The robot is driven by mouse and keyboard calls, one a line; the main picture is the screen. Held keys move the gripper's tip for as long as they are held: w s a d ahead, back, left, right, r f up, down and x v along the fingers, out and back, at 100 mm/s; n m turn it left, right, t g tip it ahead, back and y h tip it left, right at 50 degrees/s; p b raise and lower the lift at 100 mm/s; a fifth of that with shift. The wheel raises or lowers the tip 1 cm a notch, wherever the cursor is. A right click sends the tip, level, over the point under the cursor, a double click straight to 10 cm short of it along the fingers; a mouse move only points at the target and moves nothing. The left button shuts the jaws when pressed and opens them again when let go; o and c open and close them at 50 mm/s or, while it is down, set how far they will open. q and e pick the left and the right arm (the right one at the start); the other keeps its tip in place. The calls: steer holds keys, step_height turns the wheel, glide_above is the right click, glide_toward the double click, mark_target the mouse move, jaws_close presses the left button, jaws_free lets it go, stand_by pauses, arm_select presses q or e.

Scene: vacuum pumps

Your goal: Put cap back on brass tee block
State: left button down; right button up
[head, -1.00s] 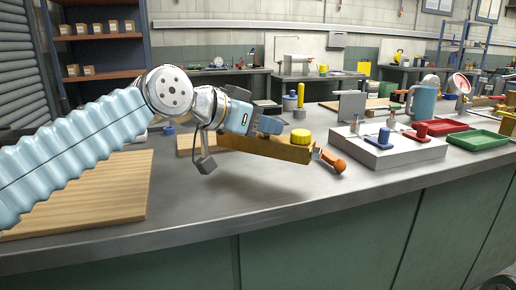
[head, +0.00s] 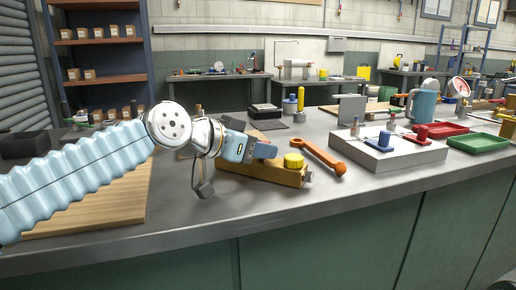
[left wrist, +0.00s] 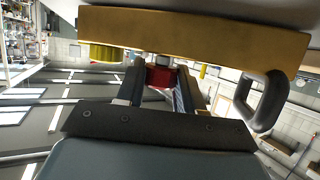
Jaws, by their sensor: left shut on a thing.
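The brass tee block (head: 265,173) is over the front part of the bench; I cannot tell whether it rests there. A round ribbed yellow cap (head: 293,160) sits on its top near the right end. In the left wrist view the brass block (left wrist: 195,32) spans the top, with the yellow cap (left wrist: 103,52) at its left. My left gripper (head: 266,152) is just left of the cap. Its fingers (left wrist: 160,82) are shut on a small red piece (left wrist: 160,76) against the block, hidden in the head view. My right gripper is not in view.
An orange wrench (head: 322,156) lies behind and right of the block. A white fixture (head: 385,154) with blue and red fittings stands further right, beside red (head: 442,134) and green (head: 478,142) trays. A wooden board (head: 100,205) lies at left. The front bench middle is clear.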

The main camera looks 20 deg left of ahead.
arm_select(q)
steer(key=shift+f, duration=0.1)
steer(key=c, duration=0.7)
jaws_free()
steer(key=shift+r, duration=0.2)
steer(key=v, duration=1.2)
steer(key=shift+b, duration=0.35)
